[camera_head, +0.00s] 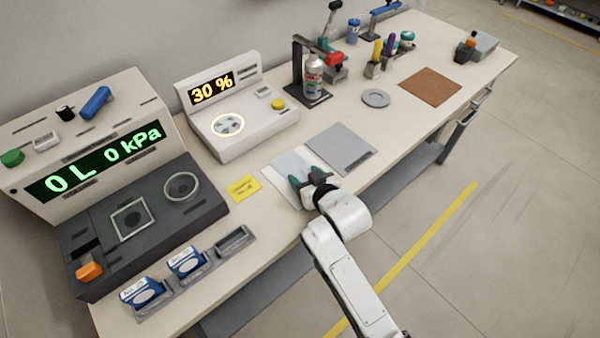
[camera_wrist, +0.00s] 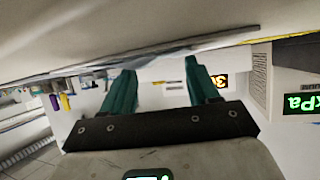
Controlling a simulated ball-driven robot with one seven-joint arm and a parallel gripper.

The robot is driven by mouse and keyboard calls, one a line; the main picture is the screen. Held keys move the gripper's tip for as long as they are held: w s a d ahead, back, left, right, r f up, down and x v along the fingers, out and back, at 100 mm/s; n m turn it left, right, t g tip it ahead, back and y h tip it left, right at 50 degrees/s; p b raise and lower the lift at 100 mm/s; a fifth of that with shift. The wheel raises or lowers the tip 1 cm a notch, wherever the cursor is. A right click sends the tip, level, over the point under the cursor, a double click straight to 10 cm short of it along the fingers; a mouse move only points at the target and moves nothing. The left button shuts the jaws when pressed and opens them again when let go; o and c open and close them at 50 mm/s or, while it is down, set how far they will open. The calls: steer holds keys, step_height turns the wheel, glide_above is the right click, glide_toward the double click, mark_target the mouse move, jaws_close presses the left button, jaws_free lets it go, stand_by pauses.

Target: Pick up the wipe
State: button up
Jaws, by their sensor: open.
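A pale bluish-white sheet, which looks like the wipe (camera_head: 281,168), lies flat on the bench. My gripper (camera_head: 304,178) is low over its right part and hides some of it. The two green fingers are apart, with nothing visible clamped between them. In the wrist view the open fingers (camera_wrist: 160,70) reach up to a thin pale layer along the bench surface. I cannot tell whether they touch the wipe.
A grey plate (camera_head: 341,149) lies right of the wipe, and a yellow note (camera_head: 244,188) lies left. A white 30 % device (camera_head: 246,131) stands behind. A dark-based kPa machine (camera_head: 97,228) stands far left. The brown mat (camera_head: 430,85) is clear.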

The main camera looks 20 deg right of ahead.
steer(key=shift+s+f, duration=0.1)
steer(key=shift+f, duration=0.15)
steer(key=c, duration=0.9)
steer(key=shift+r, duration=0.25)
jaws_close()
step_height(320, 180, up, 12)
steer(key=p, duration=1)
steer(key=shift+f, duration=0.1)
